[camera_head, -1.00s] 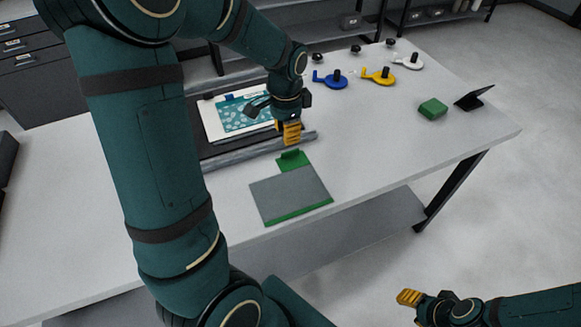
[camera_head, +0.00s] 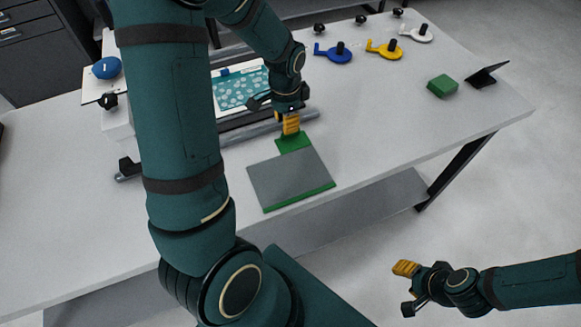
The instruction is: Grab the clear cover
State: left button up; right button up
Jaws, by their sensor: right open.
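A flat grey panel (camera_head: 285,180) with a green front edge and a green tab (camera_head: 293,142) at its back lies on the white table; I cannot tell whether it is the clear cover. My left gripper (camera_head: 291,124) points down with its yellow fingers just over the green tab. Whether they touch the tab or are parted is unclear. My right gripper (camera_head: 405,268) is open and empty, low at the right, beyond the table's front edge.
A teal patterned sheet (camera_head: 238,92) lies on the device behind my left arm. Blue (camera_head: 332,54), yellow (camera_head: 384,51) and white (camera_head: 416,34) handled tools, a green block (camera_head: 442,86) and a black stand (camera_head: 488,74) are at the right. The table's right front is clear.

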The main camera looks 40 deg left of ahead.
pick_arm(q)
notch_tip(320, 180, down, 5)
jog(key=shift+f+b, duration=0.15)
jog(key=shift+b, duration=0.5)
jog(key=shift+s, duration=0.1)
grip_shut()
